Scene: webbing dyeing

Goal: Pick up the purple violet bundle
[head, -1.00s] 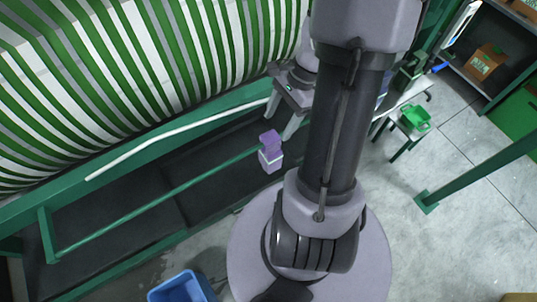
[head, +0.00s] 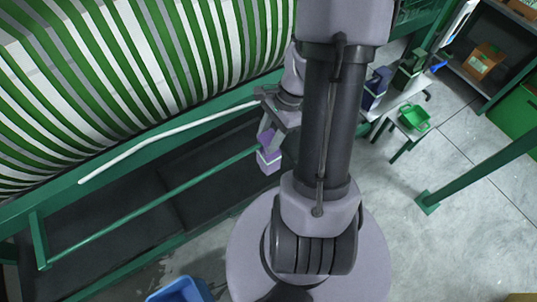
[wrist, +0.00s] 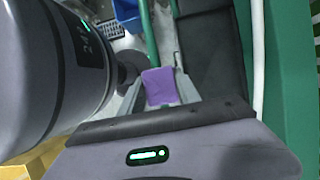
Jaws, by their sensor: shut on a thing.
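The purple violet bundle (head: 269,158) is a small block with a pale band around it, seen near the middle of the head view beside the green rail. In the wrist view its flat purple top (wrist: 160,87) lies between the two fingers. My gripper (head: 267,143) is over the bundle, pointing down, with its fingers shut on the bundle's sides. The bundle's lower part is hidden in the wrist view.
A green rail (head: 160,205) runs beside the bundle over a dark trough (head: 110,205). Green and white webbing (head: 130,75) rises behind. A blue bin (head: 182,290) stands at the bottom. A green basket (head: 414,117) and dark bundles (head: 376,88) are at right.

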